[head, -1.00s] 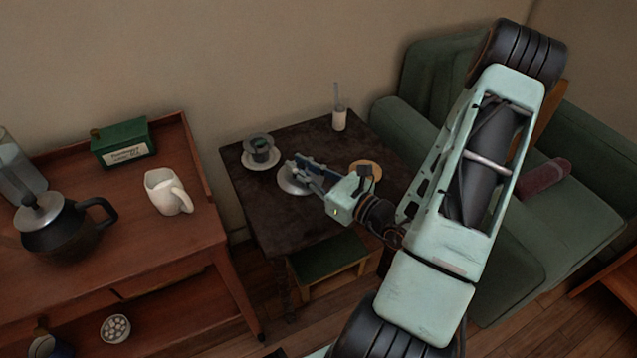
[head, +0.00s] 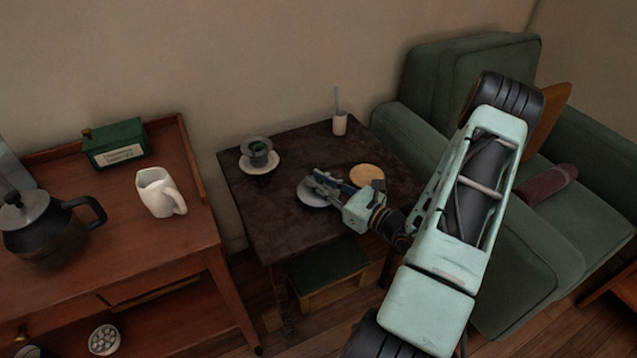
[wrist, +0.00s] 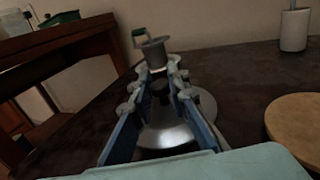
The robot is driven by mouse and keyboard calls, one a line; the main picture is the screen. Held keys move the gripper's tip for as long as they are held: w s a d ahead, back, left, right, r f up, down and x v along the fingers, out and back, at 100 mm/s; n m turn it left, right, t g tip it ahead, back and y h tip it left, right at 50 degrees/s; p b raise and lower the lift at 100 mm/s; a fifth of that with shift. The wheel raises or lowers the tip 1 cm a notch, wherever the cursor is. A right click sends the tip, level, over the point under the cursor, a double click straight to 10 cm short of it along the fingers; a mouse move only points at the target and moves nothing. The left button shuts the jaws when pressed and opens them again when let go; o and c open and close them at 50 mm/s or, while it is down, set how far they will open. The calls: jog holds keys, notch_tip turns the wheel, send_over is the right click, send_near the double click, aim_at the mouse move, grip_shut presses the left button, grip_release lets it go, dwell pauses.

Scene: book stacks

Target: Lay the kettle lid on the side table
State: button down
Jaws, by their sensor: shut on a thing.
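The kettle lid (head: 312,199) is a silver disc with a dark knob. My gripper (head: 313,179) is shut on it, with the fingers on both sides of the knob in the wrist view, where the lid (wrist: 182,137) lies level between and below them. The lid is at or just above the top of the dark side table (head: 285,222); I cannot tell if it touches. My gripper hides part of it in the head view.
On the side table, a grey cup on a white saucer (head: 260,168) stands behind left, a round wooden coaster (head: 367,175) lies right, and a white holder (head: 340,125) stands at the back. A dark kettle (head: 45,238) and white jug (head: 158,193) stand on the left cabinet.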

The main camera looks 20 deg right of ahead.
jog(key=shift+f, duration=0.1)
jog(key=c, duration=1.9)
grip_release()
jog(key=shift+r, duration=0.25)
jog(key=p+v, duration=0.2)
jog(key=v, duration=1)
jog(key=shift+f, duration=0.1)
